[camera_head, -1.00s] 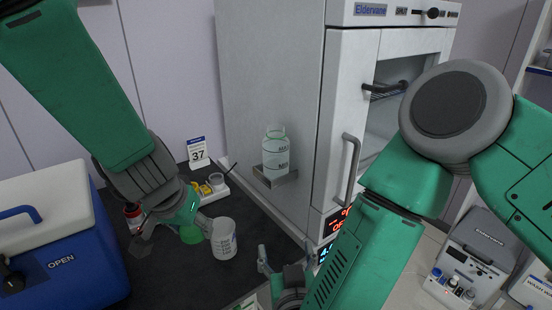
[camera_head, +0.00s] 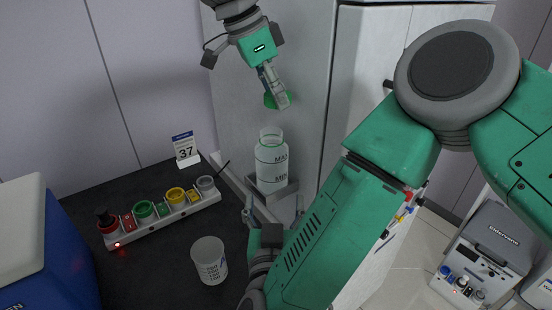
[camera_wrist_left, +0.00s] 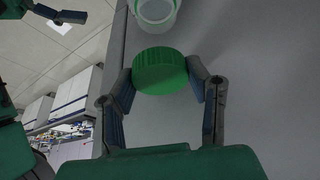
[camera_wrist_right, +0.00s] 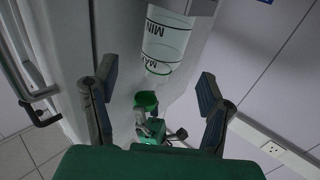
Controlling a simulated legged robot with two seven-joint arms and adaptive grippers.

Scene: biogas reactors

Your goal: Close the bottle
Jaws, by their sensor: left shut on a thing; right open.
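The bottle (camera_head: 271,160) is translucent with MAX and MIN marks and an open mouth. It stands upright on a small bracket (camera_head: 276,191) on the cabinet's side. It also shows in the left wrist view (camera_wrist_left: 156,12) and the right wrist view (camera_wrist_right: 165,42). My left gripper (camera_head: 276,98) is shut on a green cap (camera_wrist_left: 160,72), held above the bottle mouth and apart from it. The cap also shows in the right wrist view (camera_wrist_right: 146,100). My right gripper (camera_head: 262,218) is open and empty, low beside the bracket in the head view.
A white rack (camera_head: 165,215) with several coloured caps lies on the dark bench, with a sign (camera_head: 185,150) reading 37 behind it. A white measuring cup (camera_head: 209,261) stands nearby. A blue cooler (camera_head: 45,245) is at left. The tall cabinet (camera_head: 300,60) rises behind the bottle.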

